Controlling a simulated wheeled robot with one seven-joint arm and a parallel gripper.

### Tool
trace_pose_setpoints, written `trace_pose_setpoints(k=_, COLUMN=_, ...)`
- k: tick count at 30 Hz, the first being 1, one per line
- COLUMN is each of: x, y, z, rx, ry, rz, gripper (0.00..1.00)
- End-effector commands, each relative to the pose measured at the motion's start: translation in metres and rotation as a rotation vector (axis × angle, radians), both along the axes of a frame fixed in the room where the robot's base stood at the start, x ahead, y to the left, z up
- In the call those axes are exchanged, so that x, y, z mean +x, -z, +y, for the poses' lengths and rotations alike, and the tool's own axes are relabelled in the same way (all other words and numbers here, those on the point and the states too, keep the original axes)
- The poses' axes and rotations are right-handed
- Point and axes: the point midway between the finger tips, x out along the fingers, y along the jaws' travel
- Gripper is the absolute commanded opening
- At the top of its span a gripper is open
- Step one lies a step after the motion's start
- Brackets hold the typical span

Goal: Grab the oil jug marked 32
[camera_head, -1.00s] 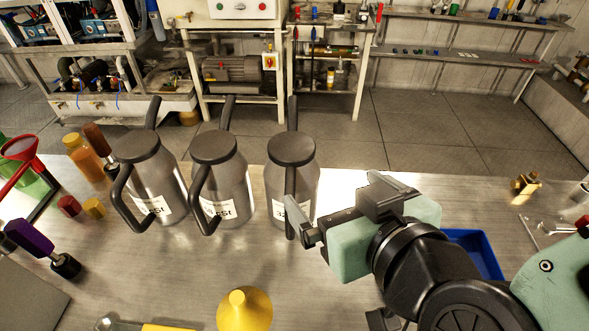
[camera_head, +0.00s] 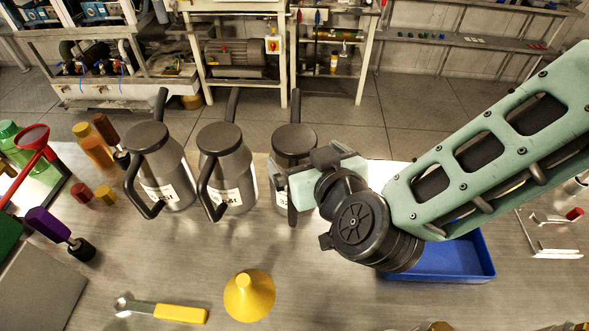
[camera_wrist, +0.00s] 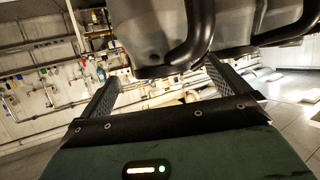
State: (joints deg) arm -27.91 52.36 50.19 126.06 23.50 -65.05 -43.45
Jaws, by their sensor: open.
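Three grey metal jugs with black lids, handles and spouts stand in a row on the metal table. The right jug (camera_head: 294,143) has a white label that my gripper (camera_head: 289,173) partly covers; a "3" seems to show, the rest is hidden. The middle jug (camera_head: 222,165) and left jug (camera_head: 160,165) have labels too small to read surely. My gripper is open at the right jug's front, by its handle (camera_head: 292,205). In the wrist view, a jug body (camera_wrist: 145,30) and black handle (camera_wrist: 192,45) show ahead of the open fingers (camera_wrist: 160,82); contact cannot be told.
A blue tray (camera_head: 450,262) lies under my arm on the right. A yellow funnel (camera_head: 249,295) and yellow-handled wrench (camera_head: 165,311) lie in front. The table's middle front is mostly clear.

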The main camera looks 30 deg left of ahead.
Motion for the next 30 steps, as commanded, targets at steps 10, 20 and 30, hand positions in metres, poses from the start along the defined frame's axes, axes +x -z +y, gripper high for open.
trace_pose_setpoints(k=10, x=0.020, y=0.015, z=0.028, rx=-0.001, ry=0.001, rz=0.002, gripper=1.00)
trace_pose_setpoints(k=20, x=0.021, y=0.017, z=0.030, rx=-0.001, ry=0.000, rz=0.001, gripper=0.86)
trace_pose_setpoints(k=30, x=0.021, y=0.013, z=0.031, rx=0.005, ry=0.001, rz=-0.004, gripper=0.16)
